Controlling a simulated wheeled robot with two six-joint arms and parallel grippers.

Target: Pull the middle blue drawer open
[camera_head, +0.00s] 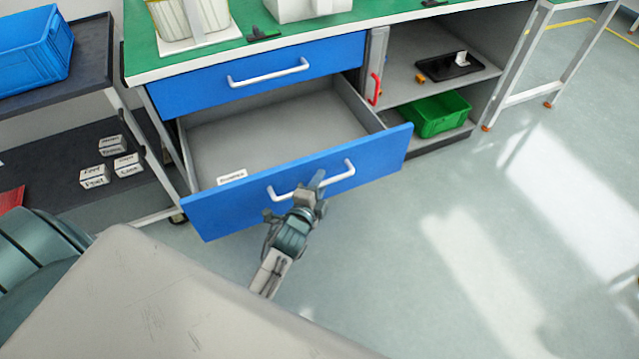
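The open blue drawer (385,147) is the one below the closed top blue drawer (200,92). It is pulled far out of the bench and its grey inside (270,130) shows. A white label or small block with dark lettering (232,178) lies inside near the front panel. My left gripper (316,182) is at the drawer's white bar handle (343,175), with a fingertip overlapping the bar. Whether its fingers are closed around the bar is hard to see. Anything below the open drawer is hidden. My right gripper is not in view.
The green bench top (350,20) is above. An open shelf right of the drawers holds a green bin (440,114) and a black tray (450,68). A dark cart (95,60) with a blue crate (30,55) stands left.

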